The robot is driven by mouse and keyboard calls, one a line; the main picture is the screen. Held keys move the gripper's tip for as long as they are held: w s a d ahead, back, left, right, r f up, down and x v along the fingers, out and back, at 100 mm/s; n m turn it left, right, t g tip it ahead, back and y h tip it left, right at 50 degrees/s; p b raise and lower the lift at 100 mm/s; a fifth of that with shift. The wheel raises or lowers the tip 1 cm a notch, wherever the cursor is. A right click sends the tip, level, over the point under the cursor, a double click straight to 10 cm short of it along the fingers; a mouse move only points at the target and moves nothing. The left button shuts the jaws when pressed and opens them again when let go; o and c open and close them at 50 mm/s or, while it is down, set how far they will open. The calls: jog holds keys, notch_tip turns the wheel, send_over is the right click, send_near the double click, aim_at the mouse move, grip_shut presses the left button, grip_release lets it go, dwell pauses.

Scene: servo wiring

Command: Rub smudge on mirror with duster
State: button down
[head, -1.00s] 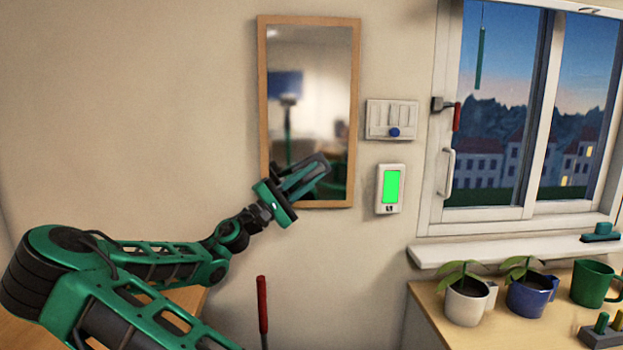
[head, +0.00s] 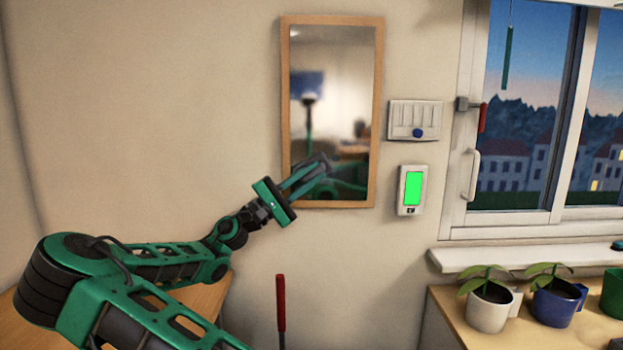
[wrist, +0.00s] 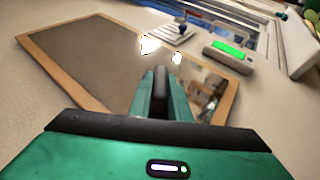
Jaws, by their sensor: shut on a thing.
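The mirror (head: 332,110) hangs on the wall in a wooden frame, upright, and fills much of the wrist view (wrist: 90,65) at a tilt. I cannot make out a distinct smudge among its blurred reflections. My gripper (head: 316,170) is in front of the mirror's lower left part. In the wrist view its green fingers (wrist: 160,85) are closed on a dark, narrow piece, taken to be the duster (wrist: 160,92); its far end points at the mirror. I cannot tell whether it touches the glass.
Right of the mirror are a panel with a blue knob (head: 416,122) and a box with a green screen (head: 412,190). Farther right are a window (head: 530,120) and potted plants (head: 490,305) on a counter. A red-handled object (head: 281,303) stands below the mirror. The left wall is bare.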

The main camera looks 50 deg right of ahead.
aim_at(323, 163)
jog(key=shift+r, duration=1.4)
jog(key=shift+s+d, duration=0.6)
jog(key=shift+s, duration=0.2)
jog(key=shift+s+d, duration=0.55)
jog(key=shift+s, duration=0.2)
jog(key=shift+s+d, duration=1.4)
jog(key=shift+s, duration=0.1)
jog(key=shift+w+a, duration=0.1)
jog(key=shift+w+a, duration=0.75)
jog(key=shift+w, duration=0.25)
jog(key=shift+w+a, duration=0.7)
jog(key=shift+w, duration=0.25)
jog(key=shift+w+a, duration=1.05)
jog(key=shift+w, duration=0.05)
jog(key=shift+s, duration=0.1)
